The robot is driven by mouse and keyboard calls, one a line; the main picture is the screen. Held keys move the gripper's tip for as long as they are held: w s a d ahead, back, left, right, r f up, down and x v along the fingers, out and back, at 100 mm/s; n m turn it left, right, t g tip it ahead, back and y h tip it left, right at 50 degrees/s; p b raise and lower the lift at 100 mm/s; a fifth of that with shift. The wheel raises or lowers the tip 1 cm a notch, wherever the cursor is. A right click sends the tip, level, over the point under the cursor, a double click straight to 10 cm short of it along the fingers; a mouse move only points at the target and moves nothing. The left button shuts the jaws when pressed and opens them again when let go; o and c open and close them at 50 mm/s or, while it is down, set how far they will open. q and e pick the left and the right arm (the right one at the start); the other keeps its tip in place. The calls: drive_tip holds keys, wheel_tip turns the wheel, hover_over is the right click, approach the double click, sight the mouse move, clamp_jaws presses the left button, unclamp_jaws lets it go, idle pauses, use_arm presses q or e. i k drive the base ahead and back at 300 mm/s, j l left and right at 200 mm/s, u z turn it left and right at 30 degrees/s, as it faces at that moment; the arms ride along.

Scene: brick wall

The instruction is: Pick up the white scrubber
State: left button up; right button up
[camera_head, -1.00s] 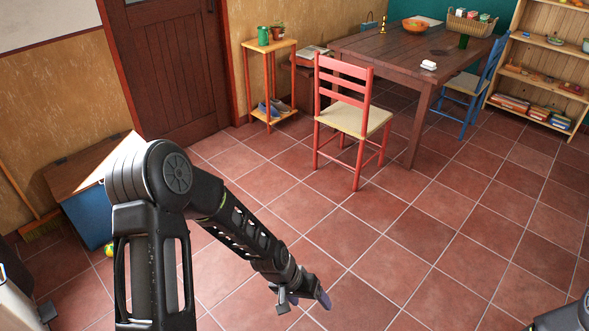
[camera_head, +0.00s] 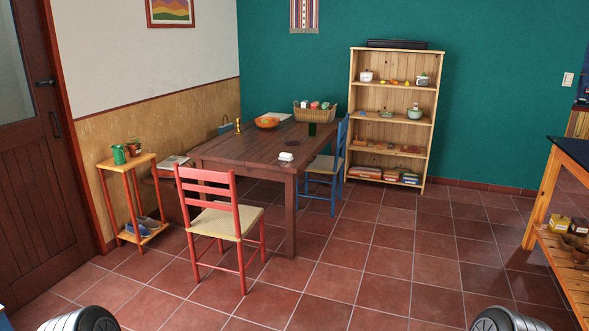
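A small white object (camera_head: 286,156), which looks like the white scrubber, lies on the dark wooden table (camera_head: 235,153) near its right front edge. It is too small to make out in detail. The table is some distance ahead of me, left of the middle. Parts of my arms show at the bottom edge, left and right. Neither gripper is in view.
A red chair (camera_head: 215,205) stands at the table's near side and a blue chair (camera_head: 338,165) at its right. A plant stand (camera_head: 127,164) is at the left, a bookshelf (camera_head: 394,102) behind, and a workbench (camera_head: 545,185) at the right. The tiled floor (camera_head: 400,270) ahead is clear.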

sight(283, 156)
drive_tip(key=i+z, duration=0.4)
drive_tip(key=i, duration=1.75)
drive_tip(key=i+l+u, duration=0.15)
drive_tip(key=i+u, duration=0.3)
drive_tip(key=i+l+u, duration=0.4)
drive_tip(key=i, duration=0.25)
drive_tip(key=i+l+u, duration=0.85)
drive_tip(key=l+u, duration=0.2)
drive_tip(key=i+l+u, duration=0.15)
drive_tip(key=l+u, duration=0.15)
drive_tip(key=i+l+u, duration=0.1)
drive_tip(key=l+u, duration=0.15)
drive_tip(key=l, duration=0.15)
drive_tip(key=l+u, duration=0.3)
drive_tip(key=i+l, duration=0.05)
drive_tip(key=l, duration=0.05)
